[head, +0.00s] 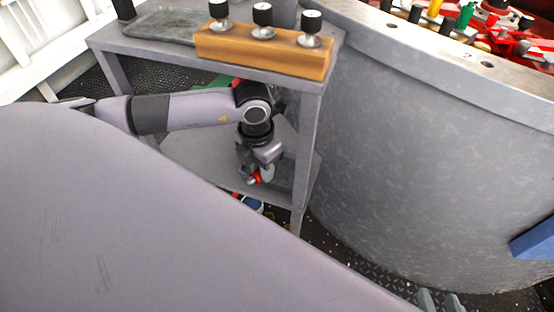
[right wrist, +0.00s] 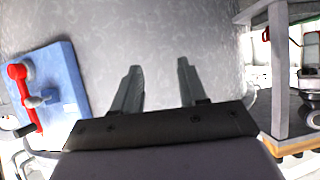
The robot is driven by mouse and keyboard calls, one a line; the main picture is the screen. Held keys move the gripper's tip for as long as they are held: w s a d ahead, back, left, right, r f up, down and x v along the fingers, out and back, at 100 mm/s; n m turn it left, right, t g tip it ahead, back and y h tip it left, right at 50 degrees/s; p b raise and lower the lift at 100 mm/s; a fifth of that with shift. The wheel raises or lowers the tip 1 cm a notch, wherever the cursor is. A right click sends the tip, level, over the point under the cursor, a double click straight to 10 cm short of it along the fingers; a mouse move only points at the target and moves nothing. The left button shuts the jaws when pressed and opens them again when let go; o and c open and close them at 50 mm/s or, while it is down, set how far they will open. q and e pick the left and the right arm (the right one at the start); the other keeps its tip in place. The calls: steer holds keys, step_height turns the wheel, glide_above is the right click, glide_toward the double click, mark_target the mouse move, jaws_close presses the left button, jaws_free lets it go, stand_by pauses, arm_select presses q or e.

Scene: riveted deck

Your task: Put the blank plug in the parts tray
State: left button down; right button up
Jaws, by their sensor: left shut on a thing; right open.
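My left gripper (head: 258,172) is shut on a small red and silver piece (head: 252,180), which seems to be the blank plug; the fingers hide part of it. The gripper points down over the lower shelf (head: 205,165) of a grey stand. I cannot tell whether the piece touches anything below. A shallow grey tray (head: 160,27), perhaps the parts tray, lies on the stand's top at the back left. My right gripper (head: 440,300) is at the bottom right edge of the head view. In the right wrist view it (right wrist: 158,80) is open and empty, facing a grey curved wall.
A wooden block (head: 262,50) with several black-knobbed pieces stands along the top shelf's front edge. The stand's front leg (head: 306,160) is close right of my left gripper. A large grey curved housing (head: 430,150) fills the right. A blue block (right wrist: 62,85) carries a red handle (right wrist: 22,90).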

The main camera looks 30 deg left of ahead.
arm_select(q)
steer(key=b, duration=0.2)
glide_toward(278, 166)
steer(key=shift+s+d+f, duration=0.1)
steer(key=shift+s+f, duration=0.1)
steer(key=shift+f, duration=0.55)
steer(key=shift+f+b, duration=0.3)
steer(key=shift+f, duration=0.05)
step_height(278, 166, down, 4)
steer(key=shift+f+b, duration=0.1)
steer(key=shift+b, duration=0.8)
steer(key=shift+w+f, duration=0.1)
steer(key=shift+w, duration=0.1)
arm_select(e)
steer(key=a, duration=0.1)
steer(key=w+a+y, duration=0.1)
steer(key=a+f+y, duration=0.1)
steer(key=shift+w+a+m, duration=0.2)
steer(key=shift+a+m, duration=0.15)
steer(key=shift+m, duration=0.05)
